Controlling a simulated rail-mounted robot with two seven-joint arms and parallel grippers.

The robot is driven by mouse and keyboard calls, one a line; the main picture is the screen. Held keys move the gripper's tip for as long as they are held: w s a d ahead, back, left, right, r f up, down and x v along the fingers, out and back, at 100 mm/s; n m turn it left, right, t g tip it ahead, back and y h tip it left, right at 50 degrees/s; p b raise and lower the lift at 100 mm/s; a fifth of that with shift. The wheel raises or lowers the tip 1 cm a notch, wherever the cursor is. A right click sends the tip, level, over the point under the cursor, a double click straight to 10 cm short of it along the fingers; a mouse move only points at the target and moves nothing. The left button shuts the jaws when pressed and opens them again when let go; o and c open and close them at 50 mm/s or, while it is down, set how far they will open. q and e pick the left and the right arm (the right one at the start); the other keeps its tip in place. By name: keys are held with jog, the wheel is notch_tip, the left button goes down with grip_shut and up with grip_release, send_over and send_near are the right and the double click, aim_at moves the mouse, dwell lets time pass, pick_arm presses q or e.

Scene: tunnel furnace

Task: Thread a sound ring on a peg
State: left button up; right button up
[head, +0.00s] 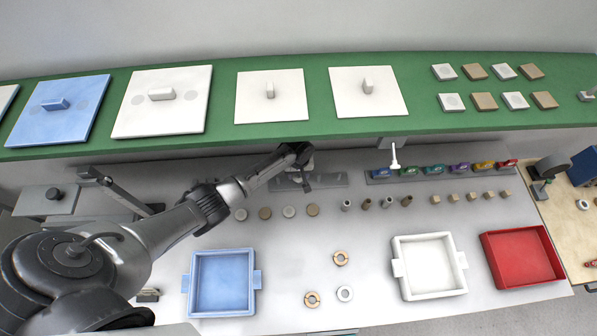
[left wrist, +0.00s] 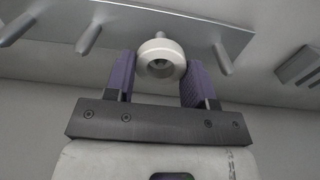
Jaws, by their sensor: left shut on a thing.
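Other pegs stick out on both sides. Two tan rings (head: 341,258) (head: 311,299) and a whitish ring (head: 345,294) lie on the table. My right gripper is not in view.
A blue tray (head: 188,286), a white tray (head: 397,269) and a red tray (head: 491,262) stand along the table front. Several small discs, cylinders and blocks line the table behind them. The green shelf (head: 320,128) overhangs the rail and carries panels and tiles.

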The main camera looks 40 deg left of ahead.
pick_arm(q)
jog(key=shift+f, duration=0.35)
jog(key=shift+f+b, duration=0.5)
jog(key=shift+f, duration=0.05)
dwell(0.4)
jog(key=o, duration=1)
notch_tip(320, 180, up, 14)
jog(key=p, duration=0.1)
jog(key=shift+f, duration=0.1)
dwell(0.6)
